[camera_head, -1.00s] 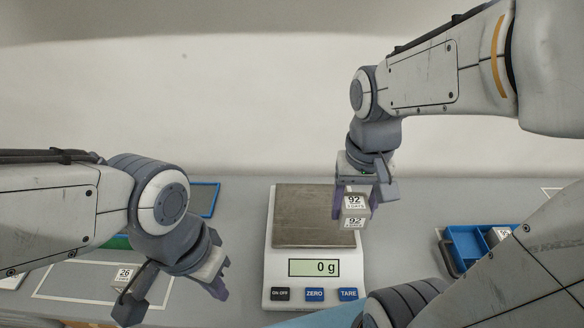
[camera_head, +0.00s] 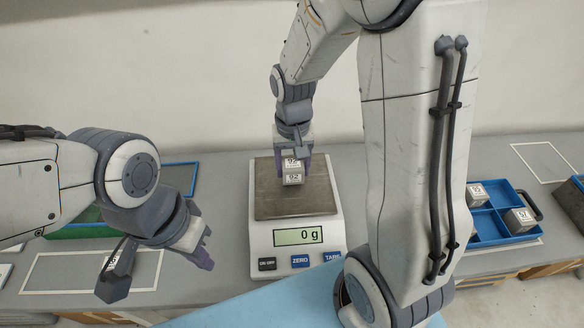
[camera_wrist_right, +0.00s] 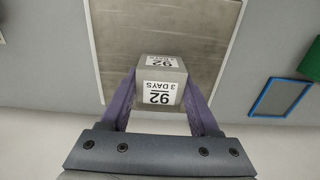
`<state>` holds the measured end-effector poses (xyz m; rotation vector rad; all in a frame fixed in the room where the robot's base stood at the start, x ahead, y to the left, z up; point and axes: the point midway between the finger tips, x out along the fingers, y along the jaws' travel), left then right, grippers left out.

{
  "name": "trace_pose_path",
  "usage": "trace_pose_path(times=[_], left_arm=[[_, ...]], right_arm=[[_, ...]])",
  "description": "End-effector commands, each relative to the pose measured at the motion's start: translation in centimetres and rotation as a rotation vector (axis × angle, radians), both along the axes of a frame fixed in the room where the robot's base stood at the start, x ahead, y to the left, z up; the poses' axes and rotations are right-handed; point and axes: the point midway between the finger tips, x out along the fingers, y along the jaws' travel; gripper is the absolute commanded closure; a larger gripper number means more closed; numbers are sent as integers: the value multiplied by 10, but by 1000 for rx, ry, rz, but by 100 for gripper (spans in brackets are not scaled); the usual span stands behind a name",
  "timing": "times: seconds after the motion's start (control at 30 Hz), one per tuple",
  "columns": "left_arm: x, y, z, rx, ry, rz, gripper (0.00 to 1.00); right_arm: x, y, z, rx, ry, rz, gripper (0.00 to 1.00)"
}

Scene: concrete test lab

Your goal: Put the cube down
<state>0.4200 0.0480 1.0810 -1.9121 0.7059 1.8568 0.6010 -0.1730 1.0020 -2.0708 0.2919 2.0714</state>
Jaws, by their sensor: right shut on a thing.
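My right gripper (camera_head: 293,168) is shut on a grey cube (camera_head: 293,180) with white labels reading 92. The cube is above the steel plate of the scale (camera_head: 318,201), whose display reads 0 g. In the right wrist view, the purple fingers of the right gripper (camera_wrist_right: 160,102) press the cube (camera_wrist_right: 161,72) from both sides, with the scale plate (camera_wrist_right: 205,45) behind it. My left gripper (camera_head: 158,275) is open with its fingers apart, at the left front of the table.
A blue divided tray (camera_head: 505,238) at the right holds labelled cubes. A blue-framed panel (camera_head: 180,178) and a green item (camera_head: 75,231) lie at the left.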

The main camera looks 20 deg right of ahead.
Motion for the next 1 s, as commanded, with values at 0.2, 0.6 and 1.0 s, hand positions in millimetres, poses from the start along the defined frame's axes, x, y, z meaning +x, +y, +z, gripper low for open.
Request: trace_pose_path(times=[0.2,0.6,1.0], left_arm=[[0,0,2,0,0,0,100],[0,0,-1,0,0,0,100],[0,0,3,0,0,0,100]], right_arm=[[0,0,-17,0,-1,0,100],[0,0,-20,0,0,0,15],[0,0,-15,-1,-2,0,8]])
